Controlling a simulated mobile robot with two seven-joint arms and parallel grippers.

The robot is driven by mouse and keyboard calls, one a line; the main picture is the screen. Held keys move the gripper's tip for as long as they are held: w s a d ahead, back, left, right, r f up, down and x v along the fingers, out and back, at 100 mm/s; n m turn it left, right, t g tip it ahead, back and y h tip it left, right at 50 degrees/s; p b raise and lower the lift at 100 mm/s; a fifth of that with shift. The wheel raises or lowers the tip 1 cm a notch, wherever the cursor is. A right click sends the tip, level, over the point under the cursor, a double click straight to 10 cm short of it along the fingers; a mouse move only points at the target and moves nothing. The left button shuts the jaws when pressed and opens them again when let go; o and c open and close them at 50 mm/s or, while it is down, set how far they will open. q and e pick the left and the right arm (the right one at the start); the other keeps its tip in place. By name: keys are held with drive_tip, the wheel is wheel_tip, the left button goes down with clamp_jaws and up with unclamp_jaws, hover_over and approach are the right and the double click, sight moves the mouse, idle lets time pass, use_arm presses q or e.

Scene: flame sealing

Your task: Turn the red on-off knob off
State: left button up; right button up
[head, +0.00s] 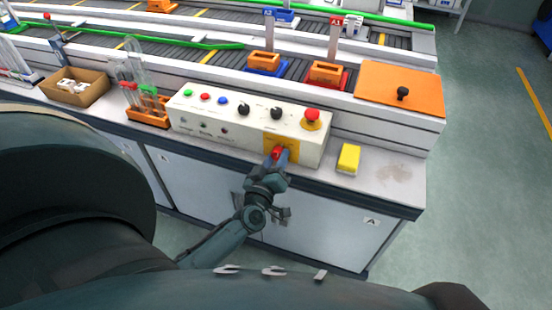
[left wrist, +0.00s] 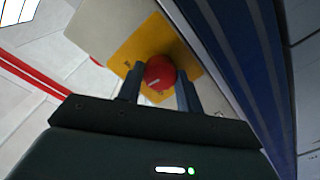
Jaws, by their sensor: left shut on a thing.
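The red on-off knob (head: 276,153) sits on a yellow plate (head: 283,140) at the lower right of the white control panel (head: 215,125) in the head view. My left gripper (head: 280,156) reaches the panel's front and is shut on the knob. In the left wrist view the red knob (left wrist: 159,72) lies between the two fingers (left wrist: 158,92), with the yellow plate (left wrist: 140,45) behind it. A short pale mark shows on the knob's face. My right gripper is in neither view.
A red mushroom button (head: 312,115) and black knobs (head: 276,113) stand on the panel top. A yellow block (head: 348,158) lies right of the panel. An orange rack with tubes (head: 148,112) and a cardboard box (head: 75,88) stand left.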

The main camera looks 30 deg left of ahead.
use_arm(q)
drive_tip(key=n, duration=0.6)
drive_tip(key=shift+b, duration=0.4)
drive_tip(key=n, duration=0.4)
drive_tip(key=shift+b, duration=0.4)
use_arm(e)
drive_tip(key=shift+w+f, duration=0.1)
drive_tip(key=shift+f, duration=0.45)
use_arm(q)
drive_tip(key=shift+n+h, duration=0.3)
drive_tip(key=shift+n, duration=0.2)
drive_tip(key=o, duration=1)
drive_tip(key=shift+s, duration=0.1)
drive_tip(key=b+v, duration=0.1)
drive_tip(key=v, duration=1.2)
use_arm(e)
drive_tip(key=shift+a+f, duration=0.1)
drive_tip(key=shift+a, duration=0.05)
